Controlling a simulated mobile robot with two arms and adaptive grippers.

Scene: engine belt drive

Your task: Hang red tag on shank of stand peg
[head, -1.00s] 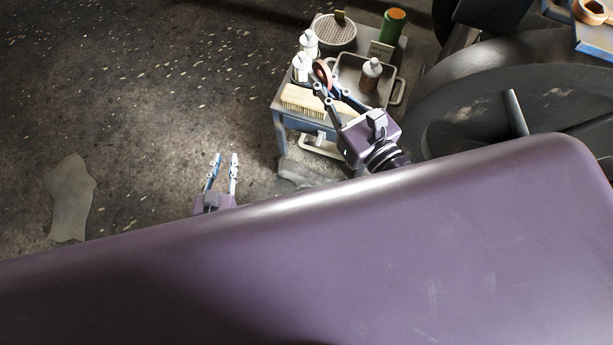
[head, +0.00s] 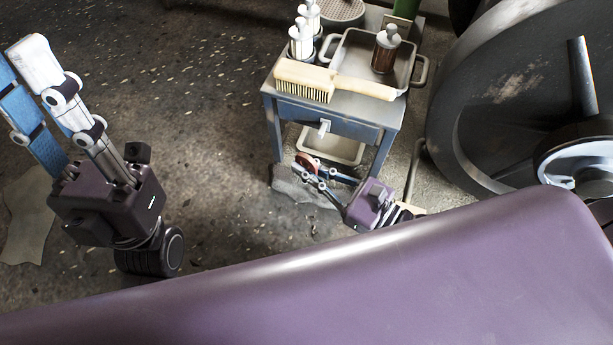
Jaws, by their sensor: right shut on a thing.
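The red tag (head: 306,161) shows as a small reddish rounded piece between the fingertips of my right gripper (head: 309,172). That gripper is shut on it, low in front of the small blue stand. A short pale peg (head: 324,128) sticks out from the stand's (head: 350,129) front face. The tag is below and a little left of this peg, apart from it in the picture. How far the tag is from it in depth is hard to tell. My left gripper (head: 20,70) is open and empty at the far left, close to the camera.
On the stand top are a brush (head: 305,80), white bottles (head: 301,40) and a grey pan (head: 349,52) holding a brown bottle (head: 387,50). A pale tray (head: 335,146) is lower down. A large dark wheel (head: 470,110) stands right. The floor left is open.

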